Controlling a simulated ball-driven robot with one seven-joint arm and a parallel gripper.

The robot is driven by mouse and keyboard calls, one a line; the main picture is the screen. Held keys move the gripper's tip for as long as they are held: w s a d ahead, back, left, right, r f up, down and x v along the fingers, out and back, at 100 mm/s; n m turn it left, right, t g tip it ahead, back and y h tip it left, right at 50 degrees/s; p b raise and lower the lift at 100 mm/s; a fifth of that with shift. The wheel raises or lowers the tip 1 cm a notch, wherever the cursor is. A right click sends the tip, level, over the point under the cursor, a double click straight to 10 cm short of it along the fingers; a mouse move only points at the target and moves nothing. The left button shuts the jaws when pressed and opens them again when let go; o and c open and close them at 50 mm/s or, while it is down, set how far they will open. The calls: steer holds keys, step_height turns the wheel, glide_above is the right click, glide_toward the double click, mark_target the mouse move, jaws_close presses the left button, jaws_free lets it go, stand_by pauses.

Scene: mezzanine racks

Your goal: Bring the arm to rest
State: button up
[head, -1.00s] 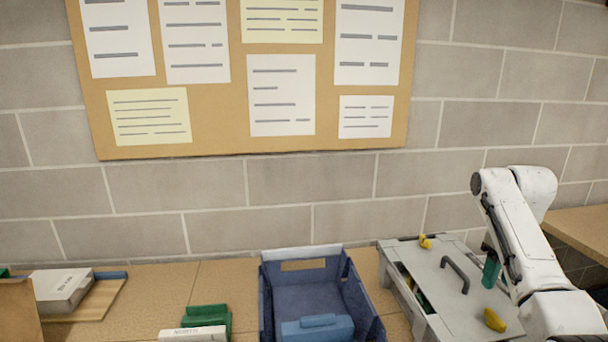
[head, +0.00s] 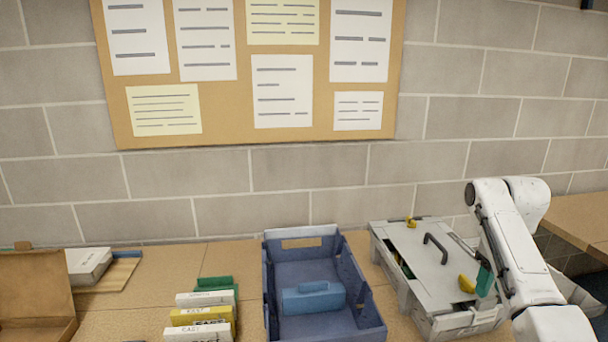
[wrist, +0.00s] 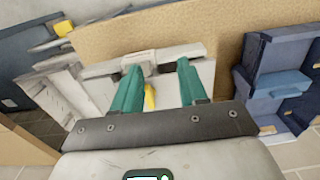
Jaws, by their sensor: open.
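My gripper (wrist: 162,88) shows in the wrist view with its two green fingers apart and nothing between them. In the head view my white arm stands at the right, and a green finger (head: 485,280) shows beside the right edge of the grey case (head: 425,262). The rest of the gripper is hidden behind the arm. The case has a dark handle and yellow latches on its lid. A dark gap along its left side shows something green and yellow inside.
A blue bin (head: 281,255) holding a lighter blue box (head: 313,298) stands left of the case. Several labelled boxes (head: 202,318) stand left of the bin. A white box (head: 88,264) and a brown tray (head: 38,290) lie far left. A pinboard (head: 230,80) hangs on the wall.

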steer(key=s+a+f, duration=0.6)
steer(key=s+f, duration=0.1)
steer(key=f, duration=0.3)
steer(key=s+a+f, duration=0.6)
steer(key=s+f, duration=0.1)
steer(key=f, duration=0.4)
steer(key=s+a+f, duration=0.1)
steer(key=s+a, duration=0.1)
steer(key=s, duration=1.2)
steer(key=s+a+f+m+t, duration=0.1)
steer(key=s+a, duration=0.1)
steer(key=s, duration=1.3)
steer(key=shift+s, duration=0.1)
